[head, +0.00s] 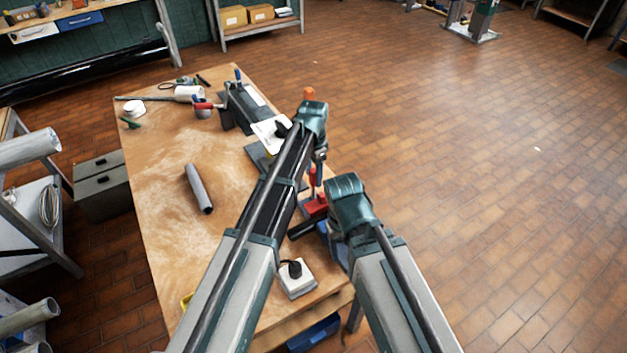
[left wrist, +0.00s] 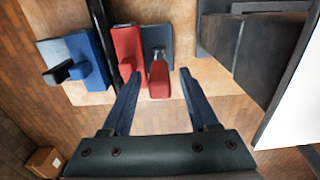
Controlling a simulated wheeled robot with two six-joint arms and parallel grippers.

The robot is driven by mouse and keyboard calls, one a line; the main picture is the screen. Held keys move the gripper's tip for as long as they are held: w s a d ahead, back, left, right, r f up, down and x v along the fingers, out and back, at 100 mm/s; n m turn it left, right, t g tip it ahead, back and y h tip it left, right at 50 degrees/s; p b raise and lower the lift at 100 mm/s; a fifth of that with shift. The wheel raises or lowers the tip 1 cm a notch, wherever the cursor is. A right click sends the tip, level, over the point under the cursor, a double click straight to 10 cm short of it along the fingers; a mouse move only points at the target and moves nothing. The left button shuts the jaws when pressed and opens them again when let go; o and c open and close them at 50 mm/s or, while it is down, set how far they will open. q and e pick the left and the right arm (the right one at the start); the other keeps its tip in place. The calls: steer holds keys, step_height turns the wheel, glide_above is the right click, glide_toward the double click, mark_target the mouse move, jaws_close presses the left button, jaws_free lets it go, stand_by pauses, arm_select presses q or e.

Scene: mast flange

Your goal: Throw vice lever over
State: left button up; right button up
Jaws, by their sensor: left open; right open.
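The vice stands near the right edge of the workbench, with a red part (head: 315,206) showing in the head view. In the left wrist view I see its blue body (left wrist: 88,58), a red block (left wrist: 126,48) and a short red lever (left wrist: 159,82) on a dark grey base. My left gripper (head: 319,155) is open above the vice; in the wrist view its two blue fingers (left wrist: 161,72) stand either side of the lever's end, apart from it. My right gripper (head: 350,205) is lower, beside the vice; its fingertips are hidden.
The wooden workbench (head: 165,215) carries a grey tube (head: 198,188), a white box with a black knob (head: 296,279), and a dark block with clamps (head: 250,108) at the back. Shelves with pipes stand left.

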arm_select(q)
jaws_close()
stand_by(0.3)
stand_by(1.2)
